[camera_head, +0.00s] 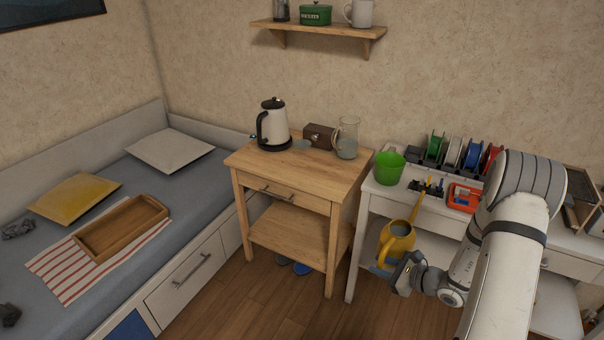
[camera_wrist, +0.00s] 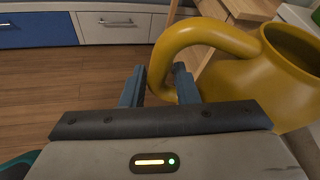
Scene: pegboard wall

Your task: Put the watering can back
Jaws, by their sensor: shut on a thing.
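The yellow watering can (camera_head: 394,240) is in front of the white workbench in the head view, with its spout pointing up. My gripper (camera_head: 404,268) is at its lower right side in that view. In the wrist view the can (camera_wrist: 275,80) fills the right side, and its thick curved handle (camera_wrist: 160,65) passes between the two fingers of my gripper (camera_wrist: 160,88). The fingers are shut on the handle. The can's base is partly hidden by my gripper in the head view.
The white workbench (camera_head: 350,272) holds a green bucket (camera_head: 388,168), a small tool rack (camera_head: 427,187), a red bin (camera_head: 463,197) and several spools. A wooden cabinet (camera_head: 285,222) with a kettle (camera_head: 272,125) and glass pitcher (camera_head: 346,138) stands left. Open floor (camera_head: 300,305) lies in front.

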